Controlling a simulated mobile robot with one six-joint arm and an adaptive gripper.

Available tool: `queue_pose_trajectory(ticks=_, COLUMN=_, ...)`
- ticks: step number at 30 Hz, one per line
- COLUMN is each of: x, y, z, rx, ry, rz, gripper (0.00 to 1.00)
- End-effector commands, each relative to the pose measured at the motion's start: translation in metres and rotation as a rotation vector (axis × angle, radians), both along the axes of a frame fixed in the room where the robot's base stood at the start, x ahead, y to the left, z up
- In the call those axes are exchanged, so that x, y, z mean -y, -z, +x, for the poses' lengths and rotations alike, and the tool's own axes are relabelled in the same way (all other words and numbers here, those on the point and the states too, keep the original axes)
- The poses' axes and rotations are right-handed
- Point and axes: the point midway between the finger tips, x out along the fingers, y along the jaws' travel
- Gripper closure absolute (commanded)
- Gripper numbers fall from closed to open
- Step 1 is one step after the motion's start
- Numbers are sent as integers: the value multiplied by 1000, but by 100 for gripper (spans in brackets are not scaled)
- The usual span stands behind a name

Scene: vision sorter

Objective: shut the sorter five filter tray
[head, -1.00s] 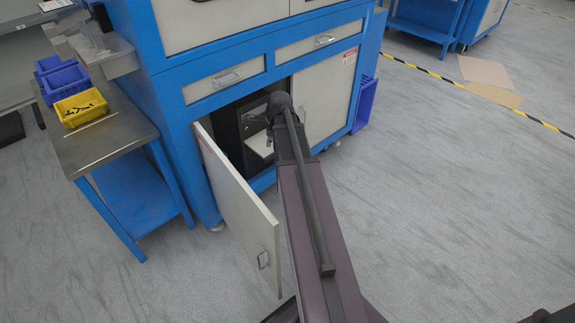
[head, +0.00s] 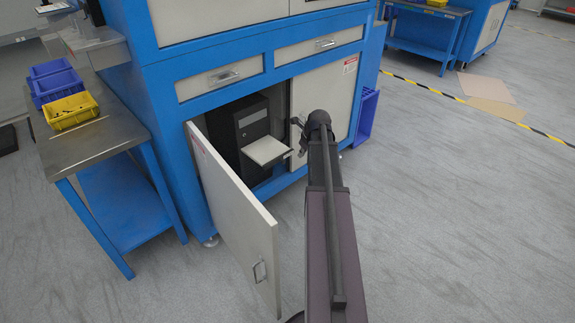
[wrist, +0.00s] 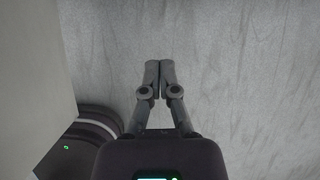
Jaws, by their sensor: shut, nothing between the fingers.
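The blue cabinet (head: 164,93) has its lower left door (head: 236,215) swung open. Inside stands a dark box-shaped unit (head: 250,118). A pale flat tray (head: 266,151) sticks out from its front, level, towards the opening. My gripper (head: 297,127) is to the right of the tray, in front of the closed lower right door, apart from the tray. It is partly hidden by my wrist. In the wrist view my gripper (wrist: 159,64) is shut and empty above grey floor, and the tray does not show.
The open door juts forward to the left of my arm. A steel side table (head: 90,140) with a yellow bin (head: 70,111) and blue bins stands at the left. A purple-blue crate (head: 366,118) is by the cabinet's right side.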

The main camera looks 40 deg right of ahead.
Motion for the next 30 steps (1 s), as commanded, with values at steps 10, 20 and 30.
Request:
queue_pose_trajectory(ticks=10, x=-1, y=3, z=1, rx=-1, ry=-3, rz=0, gripper=100)
queue_pose_trajectory(ticks=20, x=-1, y=22, z=8, rx=-1, ry=-4, rz=-1, gripper=100)
queue_pose_trajectory(ticks=30, x=-2, y=48, z=18, rx=-1, ry=-3, rz=0, gripper=100)
